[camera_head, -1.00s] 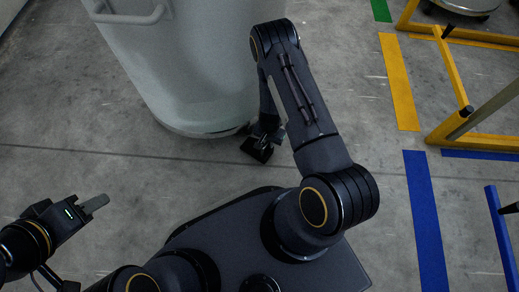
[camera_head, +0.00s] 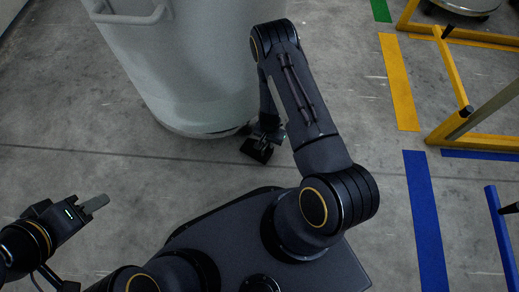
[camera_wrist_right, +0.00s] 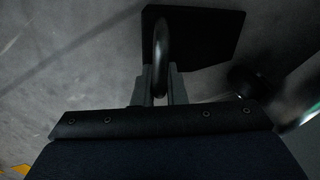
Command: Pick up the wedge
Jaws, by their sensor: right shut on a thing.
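The wedge (camera_wrist_right: 212,38) is a dark, flat-looking block with a curved loop handle, seen in the right wrist view. In the head view the wedge (camera_head: 257,150) is a small black shape by the foot of the grey bin. My right gripper (camera_wrist_right: 160,88) is shut on the loop handle, which stands between its two fingers. In the head view my right gripper (camera_head: 268,128) is partly hidden behind its own arm. Whether the wedge touches the floor is not clear.
A large grey bin (camera_head: 185,70) stands just behind and left of the wedge. A yellow frame (camera_head: 450,75) and a blue bar (camera_head: 502,235) are at the right. Yellow and blue floor stripes run beside them. The concrete floor at left of centre is clear.

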